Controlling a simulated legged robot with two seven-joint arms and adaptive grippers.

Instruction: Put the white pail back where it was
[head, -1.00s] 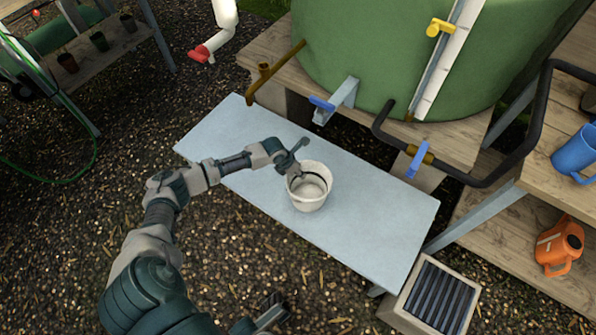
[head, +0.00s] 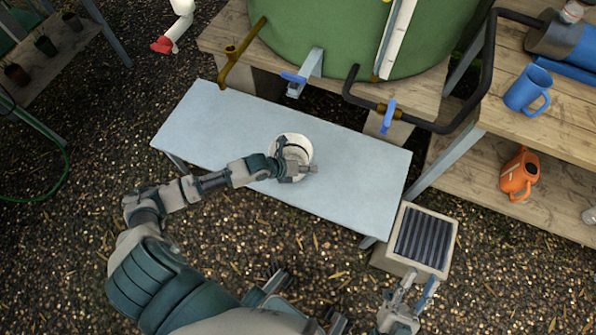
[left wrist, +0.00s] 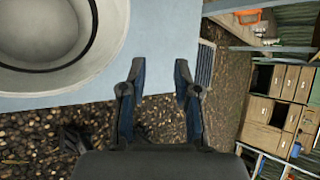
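The white pail (head: 289,140) stands upright on the pale blue-grey bench (head: 225,115), near its middle. My left gripper (head: 310,169) is in front of the pail in the head view and covers part of it. In the left wrist view the pail (left wrist: 50,35) is at the upper left, with a dark arc along its inside. The left gripper's two fingers (left wrist: 158,75) are apart with nothing between them, to the right of the pail. My right gripper (head: 414,288) is at the lower right of the head view, its fingers apart and empty, before the slatted box.
A green tank (head: 350,40) with blue-handled taps (head: 388,118) stands behind the bench. A slatted box (head: 425,240) is at the bench's right end. A blue jug (head: 527,90) and an orange can (head: 519,174) are on wooden shelves at right. The bench's left part is clear.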

